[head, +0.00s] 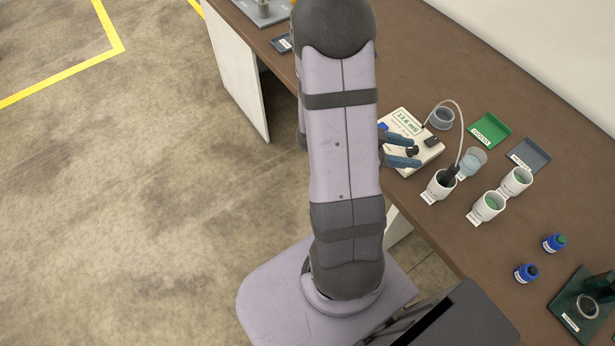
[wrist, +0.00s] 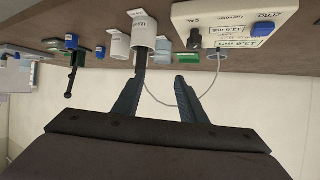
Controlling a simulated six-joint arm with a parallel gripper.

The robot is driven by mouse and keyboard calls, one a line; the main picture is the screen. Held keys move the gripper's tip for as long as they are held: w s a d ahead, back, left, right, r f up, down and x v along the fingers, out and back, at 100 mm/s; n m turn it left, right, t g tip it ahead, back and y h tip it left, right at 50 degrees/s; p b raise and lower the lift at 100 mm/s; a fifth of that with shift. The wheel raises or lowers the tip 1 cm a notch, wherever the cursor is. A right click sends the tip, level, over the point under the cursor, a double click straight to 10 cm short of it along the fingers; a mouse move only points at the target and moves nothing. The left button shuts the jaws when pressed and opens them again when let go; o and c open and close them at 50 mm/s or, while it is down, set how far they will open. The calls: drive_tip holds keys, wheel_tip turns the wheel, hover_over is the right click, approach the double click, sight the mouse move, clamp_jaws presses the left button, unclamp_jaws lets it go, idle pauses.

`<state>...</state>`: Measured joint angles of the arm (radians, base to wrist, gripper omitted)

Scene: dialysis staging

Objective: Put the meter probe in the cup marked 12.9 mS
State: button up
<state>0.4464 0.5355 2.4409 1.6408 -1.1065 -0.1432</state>
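The dark meter probe (head: 449,175) stands in the nearest white cup (head: 441,185), its pale cable looping back to the meter (head: 404,127), which reads 13.6 mS. Two more white cups, one (head: 487,207) and another (head: 516,181), hold green liquid. My gripper (head: 400,150) is open and empty beside the meter, partly hidden by my arm. In the wrist view my gripper (wrist: 160,78) has its fingers apart, with the cable (wrist: 172,104) showing beyond them.
A clear beaker (head: 472,162) stands close behind the probe's cup. A grey round holder (head: 441,117), a green tray (head: 489,131) and a grey tray (head: 529,155) lie behind. Two blue bottles, one (head: 526,273) and another (head: 554,243), stand at right near a green stand (head: 582,310).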

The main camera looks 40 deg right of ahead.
drive_tip(key=w+a+f+n+t+y, duration=0.1)
drive_tip(key=w+a+n+t, duration=0.25)
drive_tip(key=w, duration=0.45)
drive_tip(key=w+a+f+n+t+y, duration=0.1)
drive_tip(key=w+a+n+t, duration=0.1)
drive_tip(key=w+t, duration=0.45)
drive_tip(key=w+a+n+t+y, duration=0.1)
drive_tip(key=w+a+n+y, duration=0.4)
drive_tip(key=w+a, duration=0.45)
drive_tip(key=s+a+r+n+g+y, duration=0.1)
drive_tip(key=s+a+n+y, duration=0.25)
drive_tip(key=a, duration=0.45)
drive_tip(key=s+a+r+n+y, duration=0.15)
drive_tip(key=a+n, duration=0.25)
drive_tip(key=a, duration=0.4)
drive_tip(key=s+n+g, duration=0.4)
drive_tip(key=s+n, duration=0.1)
drive_tip(key=s, duration=0.6)
drive_tip(key=shift+s+a+r+g+h, duration=0.3)
drive_tip(key=shift+s+a+r, duration=0.05)
drive_tip(key=shift+f, duration=0.1)
